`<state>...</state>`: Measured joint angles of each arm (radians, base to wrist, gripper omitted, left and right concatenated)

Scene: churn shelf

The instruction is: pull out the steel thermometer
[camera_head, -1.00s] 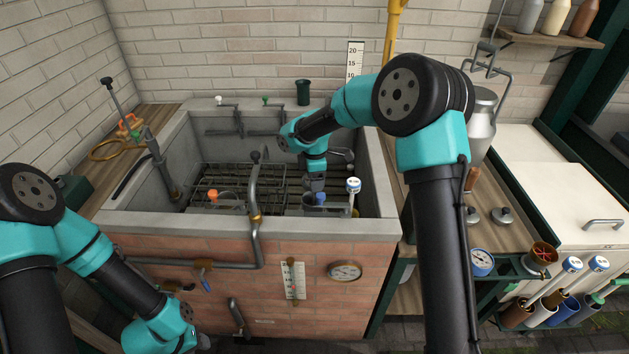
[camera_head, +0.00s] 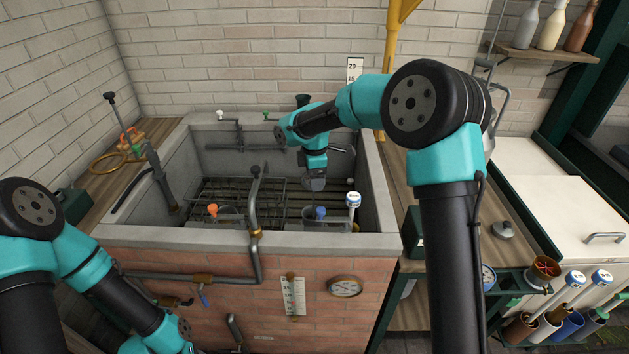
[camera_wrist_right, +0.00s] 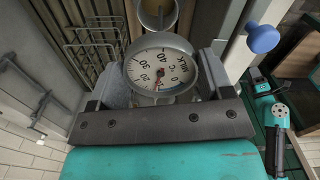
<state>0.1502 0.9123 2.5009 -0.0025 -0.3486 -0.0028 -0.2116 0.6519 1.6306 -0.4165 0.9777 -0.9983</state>
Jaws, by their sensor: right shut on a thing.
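My right gripper (camera_head: 314,184) is over the right part of the basin, above the wire racks. In the right wrist view it is shut on the steel thermometer (camera_wrist_right: 161,72), whose round white dial with a red pointer faces the camera between the fingers. A round metal tube or cup (camera_wrist_right: 158,14) shows just beyond the dial. The stem is hidden, so I cannot tell how much of it is inside the tube. In the head view the thermometer is hidden by the gripper. My left gripper is out of view; only its arm shows at the lower left.
The stone basin (camera_head: 165,236) has high rims around the gripper. A curved pipe (camera_head: 254,195) rises at the front. A white-topped, blue-marked gauge (camera_head: 353,200) stands close to the right. Orange (camera_head: 212,210) and blue (camera_head: 320,212) knobs sit low in the basin.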

